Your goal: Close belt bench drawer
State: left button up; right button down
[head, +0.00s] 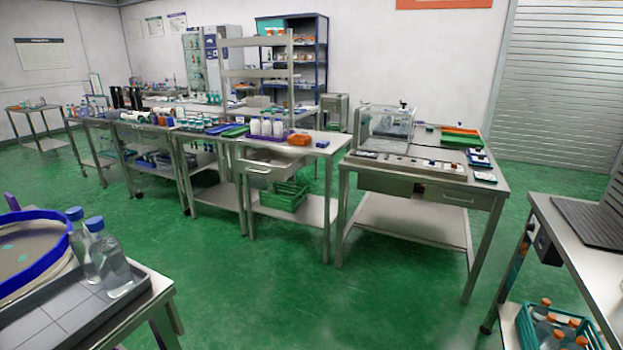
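Several steel benches with drawers stand ahead, and I cannot tell for sure which is the belt bench. The middle bench (322,147) has a drawer (258,170) with a bar handle under its top; it appears pulled out. The right bench (345,163) has a wide drawer front (425,190) with a handle at its right; it looks flush or nearly so. Another drawer (150,134) shows under a bench farther left, too small to judge. Neither of my grippers is in view.
Open green floor (270,300) lies before the benches. At lower left stands a table with a grey tray (50,335), bottles (112,265) and a blue-rimmed round thing (68,228). At right, a table (570,245) has a bottle crate (525,325) below.

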aim_at(278, 169)
jog(key=i+l+u, duration=0.8)
jog(key=i+l, duration=0.25)
